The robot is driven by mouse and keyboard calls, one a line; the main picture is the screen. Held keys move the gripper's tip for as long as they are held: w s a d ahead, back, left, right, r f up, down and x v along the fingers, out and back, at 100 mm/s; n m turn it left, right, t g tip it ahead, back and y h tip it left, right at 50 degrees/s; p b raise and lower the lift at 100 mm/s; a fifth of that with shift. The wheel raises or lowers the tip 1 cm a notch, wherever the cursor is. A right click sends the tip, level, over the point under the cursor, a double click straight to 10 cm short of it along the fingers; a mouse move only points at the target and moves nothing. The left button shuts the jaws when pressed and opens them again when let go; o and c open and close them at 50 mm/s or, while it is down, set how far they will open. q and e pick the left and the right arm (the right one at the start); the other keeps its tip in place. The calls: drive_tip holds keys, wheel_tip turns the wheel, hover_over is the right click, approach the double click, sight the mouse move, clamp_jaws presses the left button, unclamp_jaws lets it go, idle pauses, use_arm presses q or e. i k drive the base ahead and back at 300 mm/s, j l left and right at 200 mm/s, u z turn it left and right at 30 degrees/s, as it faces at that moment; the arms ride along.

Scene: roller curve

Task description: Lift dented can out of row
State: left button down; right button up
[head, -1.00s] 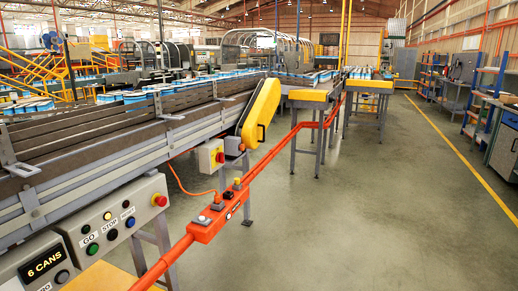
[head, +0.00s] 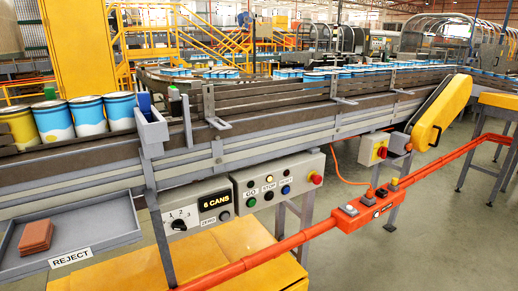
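A row of cans stands on the conveyor at the left. It has a yellow can (head: 19,127) at the picture's edge, a pale can with blue (head: 53,121), a blue-and-white can (head: 88,116) and another blue-and-white can (head: 120,111) at the right end. They stand upright and close together. I cannot make out a dent on any of them at this size. More blue-and-white cans (head: 330,76) stand farther back along the line. Neither of my grippers shows in the head view.
A grey tray labelled REJECT (head: 110,240) sits below the row, with reddish-brown flat pieces (head: 36,235) in it. A blue-grey bracket (head: 151,130) stands right of the row.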

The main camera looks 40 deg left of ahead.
sight(86, 111)
drive_tip(key=u, duration=2.2)
